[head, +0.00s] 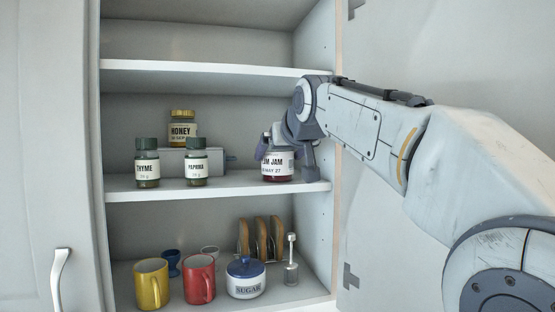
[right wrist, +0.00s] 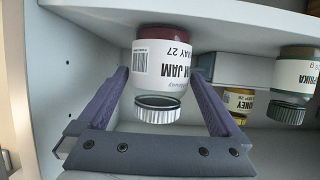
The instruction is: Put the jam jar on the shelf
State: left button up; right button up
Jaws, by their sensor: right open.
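The jam jar (head: 277,170) stands on the middle shelf (head: 230,188) near its right end, with a white label reading "JAM" and dark red contents. In the right wrist view the jam jar (right wrist: 162,70) appears upside down, between the two fingers. My right gripper (head: 286,150) is around the jar from above and the front, with its fingers apart on either side. It also shows in the right wrist view (right wrist: 165,95), where gaps show between the fingers and the jar. The gripper hides part of the jar's top in the head view. My left gripper is not in view.
On the same shelf stand thyme (head: 147,163) and paprika (head: 196,162) jars, with a honey jar (head: 182,127) on a grey riser (head: 172,160) behind. Below are mugs (head: 151,284), a sugar pot (head: 246,278) and a rack (head: 262,240). The cabinet's right wall (head: 318,225) is close.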

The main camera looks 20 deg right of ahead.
jog(key=b+v, duration=0.2)
jog(key=v, duration=0.8)
jog(key=s+a+f+n+g+y, duration=0.15)
jog(key=a+f, duration=0.25)
jog(key=f, duration=0.5)
jog(key=s+a+f+n+g, duration=0.1)
jog(key=s+a+f+g, duration=0.2)
jog(key=f, duration=0.7)
jog(key=s+a+f+n+g+y, duration=0.1)
jog(key=a+f+n+g, duration=0.15)
jog(key=a+f, duration=0.5)
jog(key=s+d+f+n+g+h, duration=0.1)
jog(key=s+f+g, duration=0.5)
jog(key=s+f, duration=1.5)
notch_tip(320, 180, down, 2)
jog(key=shift+d+f+n+g, duration=0.1)
jog(key=shift+d+n+g, duration=0.25)
jog(key=shift+n, duration=0.35)
jog(key=shift+f+h, duration=0.1)
jog(key=shift+h, duration=0.15)
